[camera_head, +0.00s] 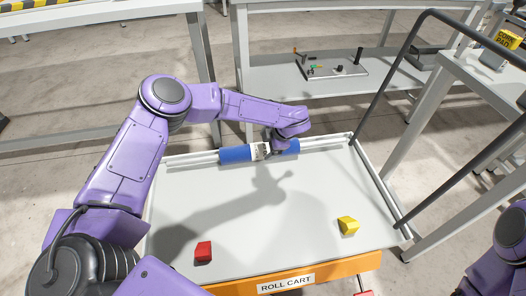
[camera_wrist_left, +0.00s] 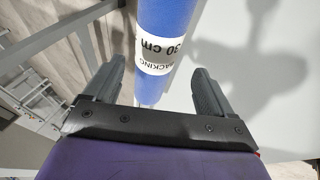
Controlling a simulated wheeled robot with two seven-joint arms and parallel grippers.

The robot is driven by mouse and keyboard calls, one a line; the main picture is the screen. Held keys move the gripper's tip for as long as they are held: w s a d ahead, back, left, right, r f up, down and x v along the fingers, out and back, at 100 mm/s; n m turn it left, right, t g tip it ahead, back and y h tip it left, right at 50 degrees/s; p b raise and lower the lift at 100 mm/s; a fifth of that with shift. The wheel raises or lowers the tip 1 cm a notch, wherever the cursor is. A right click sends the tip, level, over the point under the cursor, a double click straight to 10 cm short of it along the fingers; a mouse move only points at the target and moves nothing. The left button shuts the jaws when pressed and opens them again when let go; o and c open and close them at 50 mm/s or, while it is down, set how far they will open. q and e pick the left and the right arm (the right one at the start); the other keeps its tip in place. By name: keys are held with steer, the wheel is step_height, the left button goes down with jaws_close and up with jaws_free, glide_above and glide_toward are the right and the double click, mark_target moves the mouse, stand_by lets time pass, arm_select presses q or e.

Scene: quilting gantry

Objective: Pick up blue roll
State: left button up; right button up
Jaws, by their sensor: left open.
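The blue roll (camera_head: 235,154) lies along the far edge of the white roll cart top, by a pale rail. It has a white label around its middle. My left gripper (camera_head: 272,147) is over the middle of the roll and hides part of it. In the left wrist view the blue roll (camera_wrist_left: 165,22) runs between the two open fingers of my left gripper (camera_wrist_left: 158,75), with a gap on both sides. Its label reads "30 cm" and "BACKING". I cannot tell how far the fingers reach down around it. My right gripper is out of view.
The cart (camera_head: 180,225) has a red block (camera_head: 203,252) at the front left and a yellow block (camera_head: 348,226) at the right. A dark handle rail (camera_head: 378,95) rises on the right side. A grey shelf (camera_head: 270,75) with a small tool board (camera_head: 330,66) stands behind. The cart's middle is clear.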

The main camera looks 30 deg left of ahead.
mark_target(263, 148)
arm_select(q)
steer(key=x, duration=0.2)
steer(key=b+x, duration=0.1)
steer(key=x, duration=0.4)
steer(key=shift+w+a+f, duration=0.1)
steer(key=shift+w, duration=0.2)
steer(key=c, duration=1.3)
step_height(263, 148, up, 18)
steer(key=p, duration=0.3)
